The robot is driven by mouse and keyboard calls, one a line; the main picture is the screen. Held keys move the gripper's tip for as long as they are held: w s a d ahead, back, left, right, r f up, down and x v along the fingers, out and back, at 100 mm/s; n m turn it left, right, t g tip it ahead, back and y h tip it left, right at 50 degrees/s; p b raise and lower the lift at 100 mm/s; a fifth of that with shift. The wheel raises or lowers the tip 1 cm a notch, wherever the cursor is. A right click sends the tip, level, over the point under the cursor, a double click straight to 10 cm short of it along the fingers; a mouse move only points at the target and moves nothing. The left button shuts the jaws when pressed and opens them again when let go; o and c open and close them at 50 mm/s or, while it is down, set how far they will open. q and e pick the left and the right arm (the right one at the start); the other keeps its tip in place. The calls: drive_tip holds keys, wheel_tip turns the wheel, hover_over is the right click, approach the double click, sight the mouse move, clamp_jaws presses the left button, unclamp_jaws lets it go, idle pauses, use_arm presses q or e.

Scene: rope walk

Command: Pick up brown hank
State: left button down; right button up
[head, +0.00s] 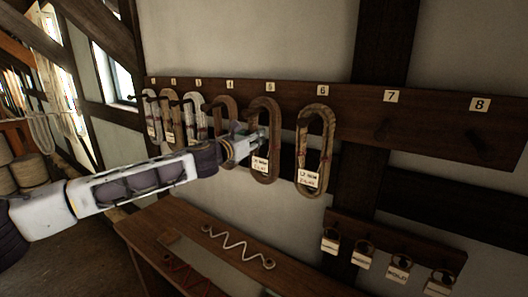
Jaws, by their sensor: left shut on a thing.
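The brown hank (277,128) hangs as a long loop from peg 5 of the wall board, with a white paper tag (260,165) on its lower part. My left gripper (261,139) reaches in from the left and is shut on this hank at its left side, about mid-height. The fingertips are small and partly hidden against the rope. Another brown hank (228,105) hangs at peg 4, partly behind my gripper, and a lighter tan-brown hank (303,140) with a tag hangs at peg 6. My right gripper is out of view.
The dark peg board (430,115) carries numbered labels; pegs 7 and 8 are bare. Paler hanks (171,122) hang at the left pegs. Below, a wooden bench (150,225) holds zigzag cords. A small rack (395,250) with tagged rings is at lower right.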

use_arm(q)
drive_tip(key=shift+r, duration=0.15)
drive_tip(key=shift+r, duration=0.6)
drive_tip(key=shift+s+a, duration=0.1)
drive_tip(key=v, duration=1.7)
drive_tip(key=shift+s+a+b, duration=0.2)
drive_tip(key=shift+s+b, duration=0.05)
drive_tip(key=shift+b, duration=0.05)
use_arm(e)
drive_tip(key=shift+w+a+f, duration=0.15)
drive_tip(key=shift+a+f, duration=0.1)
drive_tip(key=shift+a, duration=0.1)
use_arm(q)
drive_tip(key=shift+r, duration=0.1)
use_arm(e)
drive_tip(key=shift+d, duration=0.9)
